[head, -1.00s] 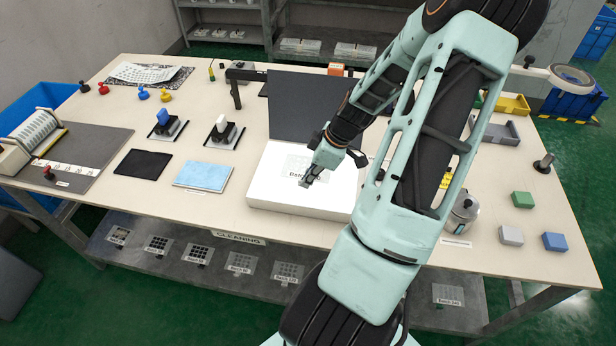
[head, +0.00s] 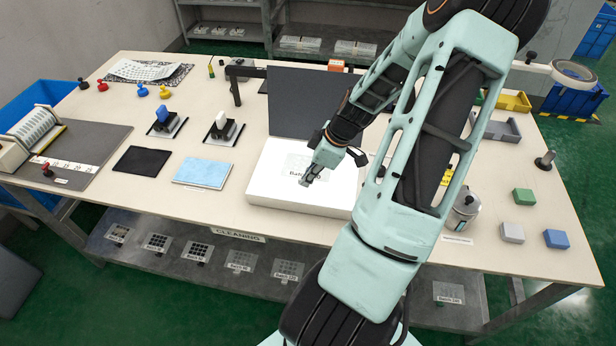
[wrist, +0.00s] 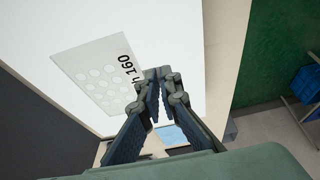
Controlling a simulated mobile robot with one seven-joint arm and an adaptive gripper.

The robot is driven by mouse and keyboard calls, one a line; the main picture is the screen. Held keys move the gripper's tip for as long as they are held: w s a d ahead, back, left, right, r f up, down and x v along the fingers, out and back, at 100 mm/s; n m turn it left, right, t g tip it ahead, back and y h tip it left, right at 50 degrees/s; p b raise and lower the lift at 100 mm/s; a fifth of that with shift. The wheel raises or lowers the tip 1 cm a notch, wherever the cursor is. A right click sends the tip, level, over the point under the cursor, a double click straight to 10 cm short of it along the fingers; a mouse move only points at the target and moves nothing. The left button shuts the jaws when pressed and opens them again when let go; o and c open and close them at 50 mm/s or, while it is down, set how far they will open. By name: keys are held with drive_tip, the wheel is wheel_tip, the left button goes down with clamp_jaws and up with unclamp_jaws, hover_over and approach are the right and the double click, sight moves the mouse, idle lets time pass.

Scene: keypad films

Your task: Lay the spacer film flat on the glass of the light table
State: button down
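The spacer film (head: 296,162) is a thin translucent sheet with a grid of pale round spots and a black batch label. It is over the white glass of the light table (head: 275,195). In the wrist view, the film (wrist: 95,72) looks level, its label reading "h 160", with the rest hidden behind a finger. My gripper (head: 307,180) is at the film's label edge. In the wrist view, the gripper's fingertips (wrist: 163,77) are nearly together, with that edge seemingly between them. I cannot tell how much of the film touches the glass.
The light table's dark lid (head: 310,100) stands raised behind the glass. A light blue sheet (head: 203,171) and a black pad (head: 142,160) lie to the left. A metal canister (head: 464,207) and coloured blocks (head: 524,197) stand to the right. The bench's front strip is clear.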

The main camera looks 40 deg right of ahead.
drive_tip(key=c, duration=2.1)
unclamp_jaws()
drive_tip(key=v, duration=1.2)
drive_tip(key=shift+w, duration=0.1)
